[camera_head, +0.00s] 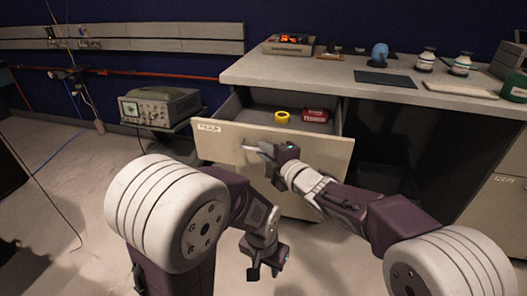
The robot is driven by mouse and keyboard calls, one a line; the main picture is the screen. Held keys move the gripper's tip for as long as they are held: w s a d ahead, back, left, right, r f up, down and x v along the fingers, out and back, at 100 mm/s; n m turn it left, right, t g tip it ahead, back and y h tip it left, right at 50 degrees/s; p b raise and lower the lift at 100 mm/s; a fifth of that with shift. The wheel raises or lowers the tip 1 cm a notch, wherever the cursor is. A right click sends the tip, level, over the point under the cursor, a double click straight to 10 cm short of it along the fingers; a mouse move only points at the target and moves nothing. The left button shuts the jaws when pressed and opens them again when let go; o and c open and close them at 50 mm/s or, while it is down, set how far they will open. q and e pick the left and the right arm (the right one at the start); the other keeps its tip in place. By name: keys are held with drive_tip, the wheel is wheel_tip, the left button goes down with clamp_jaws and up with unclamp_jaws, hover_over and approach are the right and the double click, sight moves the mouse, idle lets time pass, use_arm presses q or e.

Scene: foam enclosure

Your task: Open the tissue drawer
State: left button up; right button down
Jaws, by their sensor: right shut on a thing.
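The tissue drawer (225,143) is a beige drawer under the left end of the grey counter. It is pulled out, and its inside shows a yellow roll (282,117) and a red box (315,116). A small label is on the left of its front. My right gripper (258,149) is at the middle of the drawer front, shut on the drawer handle, which it largely hides. My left gripper (264,270) hangs low over the floor in front of the drawer, apart from it. Its fingers are too dark and small to read.
The counter (330,76) holds a device with an orange display (289,44), a blue object (380,53), white jars (426,60) and a dark mat (385,78). An oscilloscope (158,106) stands left of the drawer. The floor at left is mostly clear, with cables.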

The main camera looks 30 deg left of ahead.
drive_tip(key=c, duration=1.5)
unclamp_jaws()
drive_tip(key=shift+w, duration=0.1)
drive_tip(key=shift+d, duration=0.1)
drive_tip(key=p+v, duration=0.1)
drive_tip(key=v, duration=0.8)
